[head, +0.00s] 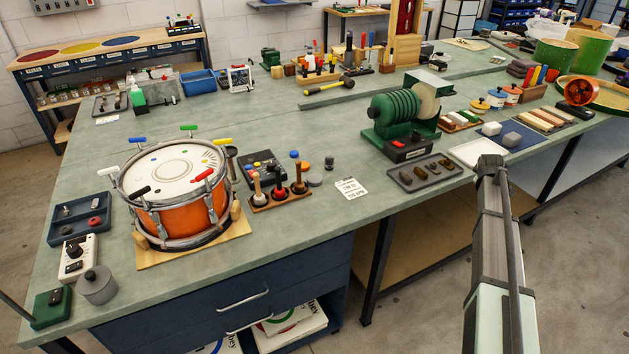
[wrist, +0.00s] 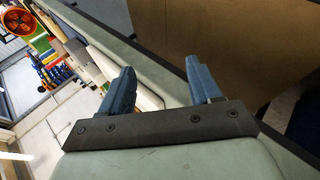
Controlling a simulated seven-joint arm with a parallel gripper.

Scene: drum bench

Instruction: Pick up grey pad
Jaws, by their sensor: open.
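A small grey pad (head: 510,140) lies on a blue mat toward the right of the bench in the head view, beside a lighter grey-white block (head: 491,129). I cannot make out the grey pad in the wrist view. My gripper (wrist: 160,75) shows there with two blue fingers spread apart and nothing held between them. The bench's edge lies behind the fingers. In the head view my arm rises from the lower right, its far end in front of the bench near the white tray; the fingers cannot be made out there.
A white tray (head: 477,152) and a dark tray of stones (head: 425,172) lie near the front edge. A green grinding machine (head: 396,117) stands left of the mat. An orange drum (head: 180,214) stands left.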

